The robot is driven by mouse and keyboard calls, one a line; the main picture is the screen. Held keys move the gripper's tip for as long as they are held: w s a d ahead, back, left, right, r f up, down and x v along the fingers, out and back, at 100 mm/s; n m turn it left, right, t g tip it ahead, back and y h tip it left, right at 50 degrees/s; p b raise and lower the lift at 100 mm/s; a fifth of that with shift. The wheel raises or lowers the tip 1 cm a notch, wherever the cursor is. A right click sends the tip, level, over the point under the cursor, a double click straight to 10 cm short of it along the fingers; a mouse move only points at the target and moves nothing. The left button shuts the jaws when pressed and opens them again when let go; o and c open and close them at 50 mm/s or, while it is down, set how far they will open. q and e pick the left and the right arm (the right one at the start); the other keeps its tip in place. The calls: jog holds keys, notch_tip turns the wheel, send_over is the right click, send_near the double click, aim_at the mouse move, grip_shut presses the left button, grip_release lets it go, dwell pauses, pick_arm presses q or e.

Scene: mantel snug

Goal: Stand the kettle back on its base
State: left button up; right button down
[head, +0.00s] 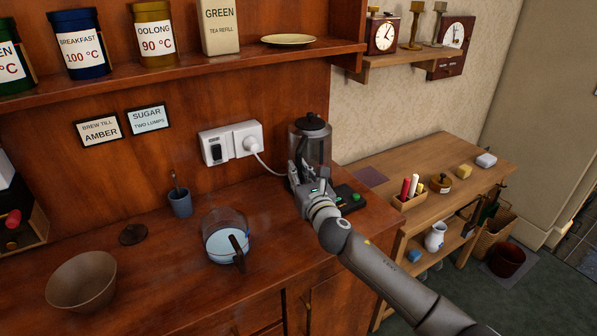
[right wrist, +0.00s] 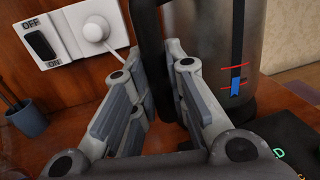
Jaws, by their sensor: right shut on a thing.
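The kettle (head: 312,143) is a tall smoky-grey cylinder with a black lid, upright at the back right of the wooden counter. In the right wrist view the kettle (right wrist: 222,55) shows a level strip with red marks and a blue fill. My right gripper (head: 309,185) is at its near left side, with its fingers (right wrist: 160,95) shut on the black handle (right wrist: 153,45).
A glass jug (head: 226,242), a blue cup (head: 180,203), a dark disc (head: 133,235) and a bowl (head: 82,281) stand on the counter to the left. A wall socket (head: 230,143) with a plug and white cord is behind. A lower side table (head: 455,150) is on the right.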

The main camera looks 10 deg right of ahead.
jog(key=shift+a+f, duration=0.1)
jog(key=shift+f, duration=0.85)
jog(key=c, duration=1.7)
grip_release()
jog(key=shift+s+f, duration=0.1)
jog(key=shift+f, duration=0.25)
jog(key=shift+o, duration=1.3)
jog(key=shift+r, duration=0.1)
jog(key=s, duration=0.4)
jog(key=s+d, duration=0.1)
jog(key=s, duration=0.3)
jog(key=s+d, duration=0.1)
jog(key=s, duration=0.3)
jog(key=shift+f, duration=0.2)
